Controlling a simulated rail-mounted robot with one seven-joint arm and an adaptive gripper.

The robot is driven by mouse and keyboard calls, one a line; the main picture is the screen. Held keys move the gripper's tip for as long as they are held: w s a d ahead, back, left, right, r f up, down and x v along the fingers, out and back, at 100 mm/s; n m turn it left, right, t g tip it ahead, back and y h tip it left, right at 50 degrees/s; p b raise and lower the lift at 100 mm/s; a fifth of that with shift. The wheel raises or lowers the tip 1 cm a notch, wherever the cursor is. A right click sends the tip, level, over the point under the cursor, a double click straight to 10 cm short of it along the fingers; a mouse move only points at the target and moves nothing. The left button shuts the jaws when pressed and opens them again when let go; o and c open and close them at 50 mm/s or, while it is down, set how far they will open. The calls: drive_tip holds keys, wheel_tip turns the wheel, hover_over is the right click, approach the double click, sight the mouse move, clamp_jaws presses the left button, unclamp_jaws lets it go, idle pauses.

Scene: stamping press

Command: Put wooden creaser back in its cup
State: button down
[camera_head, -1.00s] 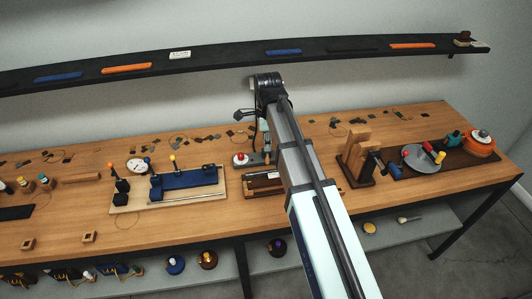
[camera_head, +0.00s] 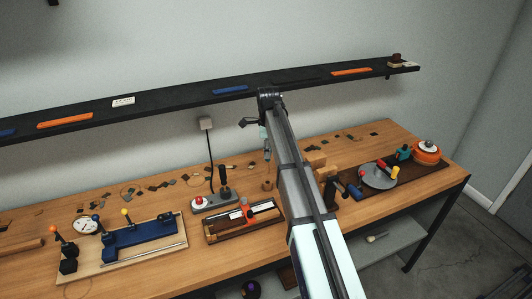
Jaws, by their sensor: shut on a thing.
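My gripper (camera_head: 267,156) shows small and partly hidden beside my arm, above the back of the bench. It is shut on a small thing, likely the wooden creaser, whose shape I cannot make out. A small round brown wooden piece (camera_head: 268,185), possibly the cup, stands on the bench below my gripper, just left of my arm. The gripper is above it and apart from it in the picture. I cannot see into its top.
A grey unit with a red-and-white knob (camera_head: 199,203) and a black lever stands left of the brown piece. A wooden tray with a red part (camera_head: 245,220) lies in front. A blue fixture (camera_head: 140,236) is at left, a grey disc (camera_head: 379,176) at right. A dark shelf (camera_head: 185,96) crosses the wall.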

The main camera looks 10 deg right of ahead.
sight(268, 167)
drive_tip(key=shift+f+b, duration=0.6)
drive_tip(key=shift+f, duration=1.7)
drive_tip(key=shift+f, duration=0.7)
drive_tip(key=shift+f, duration=0.65)
drive_tip(key=shift+f+b, duration=0.45)
drive_tip(key=shift+f, duration=0.2)
drive_tip(key=c, duration=0.9)
unclamp_jaws()
drive_tip(key=shift+o, duration=0.2)
wheel_tip(268, 167, up, 12)
drive_tip(key=shift+r, duration=0.1)
